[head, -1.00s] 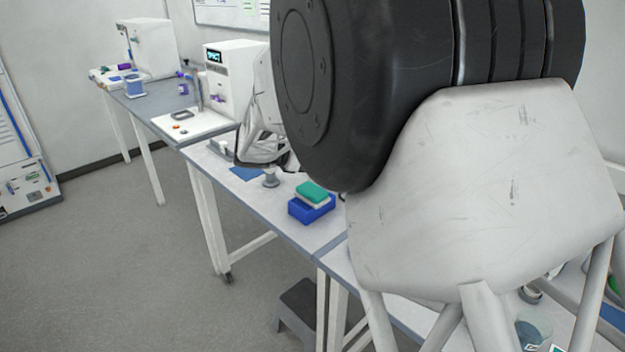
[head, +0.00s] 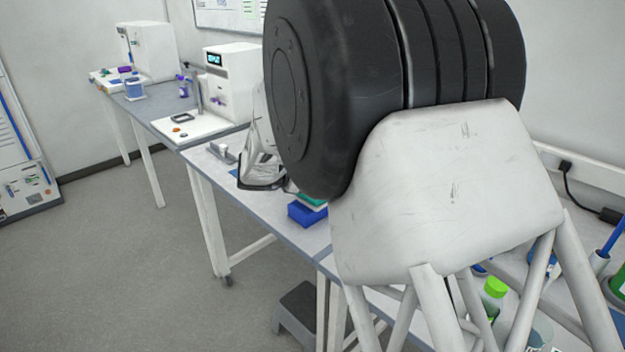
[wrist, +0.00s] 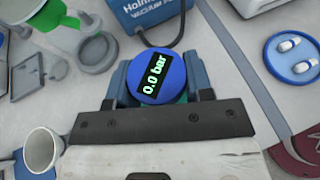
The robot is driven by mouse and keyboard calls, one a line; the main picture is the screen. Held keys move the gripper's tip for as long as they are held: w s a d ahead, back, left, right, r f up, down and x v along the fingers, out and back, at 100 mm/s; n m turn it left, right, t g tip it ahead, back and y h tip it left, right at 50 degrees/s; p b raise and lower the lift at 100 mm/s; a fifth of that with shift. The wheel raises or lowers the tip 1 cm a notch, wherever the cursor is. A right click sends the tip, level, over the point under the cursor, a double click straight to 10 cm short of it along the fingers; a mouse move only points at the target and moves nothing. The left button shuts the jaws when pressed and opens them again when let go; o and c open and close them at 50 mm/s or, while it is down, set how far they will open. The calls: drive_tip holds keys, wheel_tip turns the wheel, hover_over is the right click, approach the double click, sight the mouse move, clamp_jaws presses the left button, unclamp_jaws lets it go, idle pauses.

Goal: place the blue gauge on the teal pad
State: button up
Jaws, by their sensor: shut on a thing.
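In the wrist view the round blue gauge (wrist: 151,69) faces the camera, its dark display reading "0.0 bar". The gauge cannot be made out there.
In the wrist view a blue vacuum pump (wrist: 158,16) stands just beyond the gauge.

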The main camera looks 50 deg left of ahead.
drive_tip(key=shift+f, duration=0.2)
drive_tip(key=o, duration=0.9)
drive_tip(key=shift+r, duration=0.1)
drive_tip(key=shift+r, duration=0.1)
drive_tip(key=v, duration=1.2)
drive_tip(key=shift+r, duration=0.1)
idle(0.4)
